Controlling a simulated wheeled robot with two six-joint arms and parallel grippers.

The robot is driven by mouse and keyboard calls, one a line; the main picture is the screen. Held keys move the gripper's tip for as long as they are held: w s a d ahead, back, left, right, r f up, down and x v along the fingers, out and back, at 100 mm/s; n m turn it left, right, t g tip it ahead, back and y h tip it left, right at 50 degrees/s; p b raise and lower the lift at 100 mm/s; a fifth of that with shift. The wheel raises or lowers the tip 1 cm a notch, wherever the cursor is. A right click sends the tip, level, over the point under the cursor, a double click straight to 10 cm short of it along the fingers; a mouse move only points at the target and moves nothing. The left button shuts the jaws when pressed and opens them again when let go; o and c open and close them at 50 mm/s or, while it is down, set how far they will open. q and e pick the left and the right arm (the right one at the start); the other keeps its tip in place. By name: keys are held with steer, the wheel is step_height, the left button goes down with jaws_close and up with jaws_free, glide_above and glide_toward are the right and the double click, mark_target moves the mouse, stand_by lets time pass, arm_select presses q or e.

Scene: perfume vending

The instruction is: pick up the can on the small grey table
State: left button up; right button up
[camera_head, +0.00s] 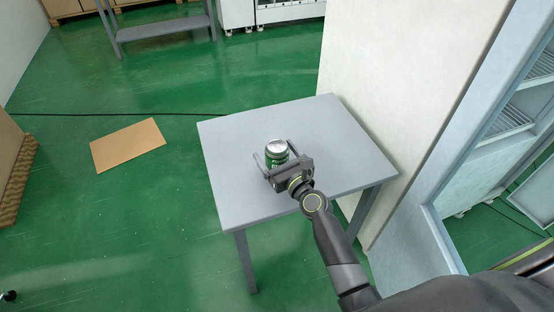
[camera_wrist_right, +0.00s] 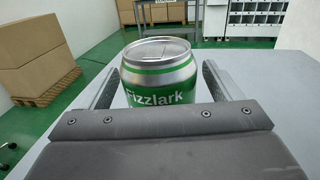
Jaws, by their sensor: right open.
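A green and silver can (camera_head: 277,151) stands upright on the small grey table (camera_head: 230,190). In the right wrist view the can (camera_wrist_right: 160,78) shows the label "Fizzlark" and a closed silver top. My right gripper (camera_head: 273,152) is open, with one finger on each side of the can. In the right wrist view its fingers (camera_wrist_right: 160,88) show a gap to the can on both sides. The can's lower part is hidden behind the gripper body. My left gripper is not in view.
A white wall panel (camera_head: 390,80) stands close behind the table's right side, with a shelved cabinet (camera_head: 505,120) farther right. A flat cardboard sheet (camera_head: 127,145) lies on the green floor to the left. The tabletop around the can is otherwise bare.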

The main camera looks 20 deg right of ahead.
steer(key=c, duration=1.1)
steer(key=shift+c, duration=1.1)
steer(key=shift+r, duration=0.15)
